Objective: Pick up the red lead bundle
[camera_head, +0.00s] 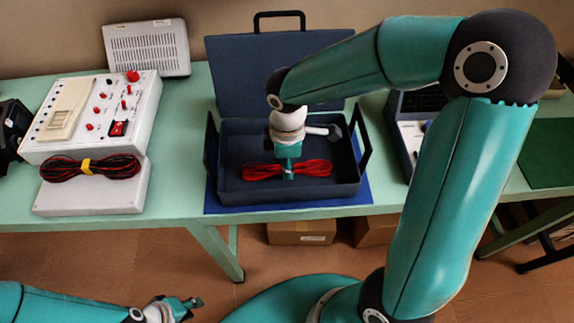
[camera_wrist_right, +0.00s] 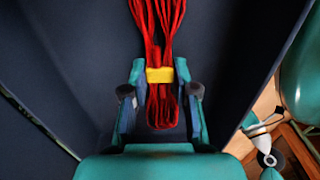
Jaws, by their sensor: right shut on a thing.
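The red lead bundle (camera_head: 312,168) lies in the dark blue open case (camera_head: 345,187). In the right wrist view, the bundle (camera_wrist_right: 166,15) has a yellow band (camera_wrist_right: 160,75) around its middle. My right gripper (camera_head: 288,173) reaches down into the case and is shut on the bundle; its fingers (camera_wrist_right: 160,98) sit on either side of the bundle by the band. I cannot tell whether the bundle is clear of the case floor. My left gripper (camera_head: 189,305) is low at the front, below the table edge and far from the bundle; its finger opening is unclear.
A red-and-black lead bundle (camera_head: 65,168) with a yellow band lies left, by the white control box (camera_head: 140,110). The case lid (camera_head: 235,70) stands open behind. A blue mat (camera_head: 355,207) lies under the case. Cardboard boxes (camera_head: 300,231) are under the table.

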